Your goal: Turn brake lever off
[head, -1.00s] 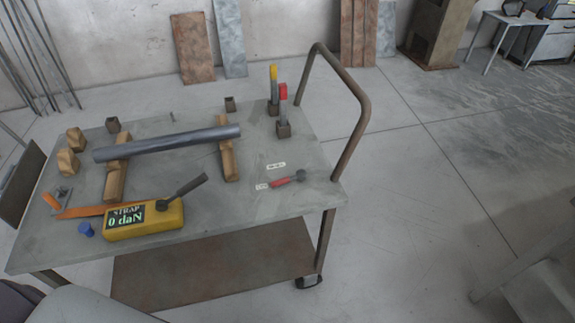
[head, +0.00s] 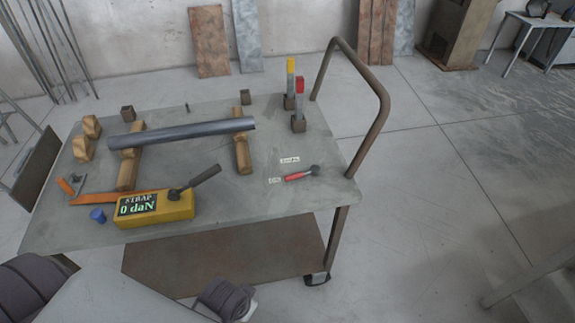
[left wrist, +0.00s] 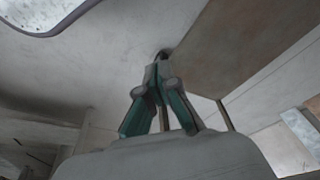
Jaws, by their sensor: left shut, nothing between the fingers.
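A small lever with a red grip and a dark round end (head: 300,174) lies at the right side of the grey cart top (head: 225,205). Two small white labels sit beside it, one above (head: 290,160) and one at its left end (head: 275,181); their text is too small to read surely. I take this as the brake lever. My left gripper (left wrist: 160,62) shows in the left wrist view with its green-sided fingers together, empty and away from the lever.
A grey tube (head: 182,133) rests across wooden blocks. A yellow box (head: 155,207) with a display reading "0 daN" and a dark handle stands at the front. Two upright posts, yellow-topped (head: 291,78) and red-topped (head: 299,103), stand at the back right. A bent rail (head: 375,125) rises at the cart's right end.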

